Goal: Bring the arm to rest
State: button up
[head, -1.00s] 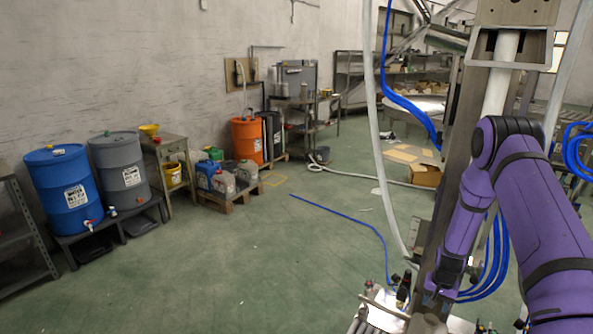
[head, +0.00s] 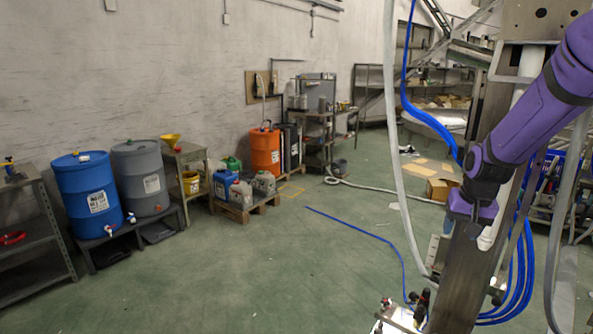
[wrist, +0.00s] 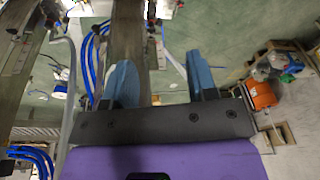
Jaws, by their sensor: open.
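My purple arm (head: 535,105) comes in from the upper right of the head view and slants down to the left, in front of the metal post.
A metal post (head: 467,280) with blue hoses (head: 525,265) stands close to the arm. A pale hose (head: 395,150) hangs to its left. A blue drum (head: 88,195), a grey drum (head: 140,175) and an orange drum (head: 265,152) line the wall.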

jog(key=s+a+r+n+t, duration=0.15)
jog(key=s+a+r, duration=0.35)
jog(key=s+r, duration=0.75)
jog(key=s+a+r+n, duration=0.1)
jog(key=s+r, duration=0.1)
jog(key=s, duration=0.6)
jog(key=s+a+r+n+t, duration=0.1)
jog(key=s+a+r, duration=0.1)
jog(key=s, duration=0.6)
jog(key=shift+s+a+r, duration=0.15)
jog(key=shift+s+a, duration=0.1)
jog(key=shift+s, duration=0.05)
